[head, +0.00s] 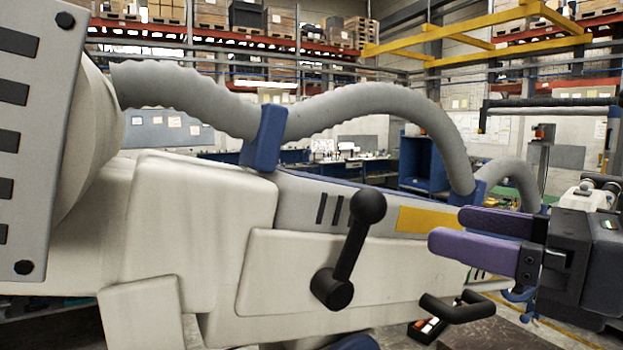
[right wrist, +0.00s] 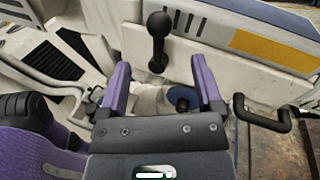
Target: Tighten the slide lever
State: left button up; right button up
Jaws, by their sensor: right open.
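The slide lever (head: 352,249) is a black crank with a round knob at its upper end and a thick hub at its lower end. In the right wrist view the lever (right wrist: 158,42) shows beyond the fingertips, between the two finger lines. My right gripper (head: 436,230) has purple fingers and is open and empty. It is right of the lever in the head view, apart from it. In the right wrist view its fingers (right wrist: 162,75) are spread. My left gripper is not in view.
A black U-shaped handle (head: 458,307) sticks out low on the arm's right end; it also shows at right in the right wrist view (right wrist: 262,115). A grey corrugated hose (head: 370,103) runs above, held by a blue clamp (head: 264,138). Space before the lever looks clear.

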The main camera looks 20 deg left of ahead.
aim_at(385, 210)
jog(key=p+x, duration=0.1)
jog(key=x, duration=0.1)
jog(key=p+x, duration=0.2)
jog(key=x, duration=0.1)
jog(key=shift+w+a+r, duration=0.1)
jog(key=shift+a+r, duration=0.25)
jog(key=x, duration=0.1)
jog(key=p+x, duration=0.1)
jog(key=x, duration=0.1)
jog(key=shift+a+f, duration=0.25)
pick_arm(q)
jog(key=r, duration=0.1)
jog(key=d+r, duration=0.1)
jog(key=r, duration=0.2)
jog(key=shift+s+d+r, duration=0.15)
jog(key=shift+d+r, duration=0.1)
pick_arm(e)
jog(key=shift+d+f, duration=0.1)
jog(key=shift+c, duration=0.3)
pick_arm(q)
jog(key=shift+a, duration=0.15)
pick_arm(e)
grip_shut()
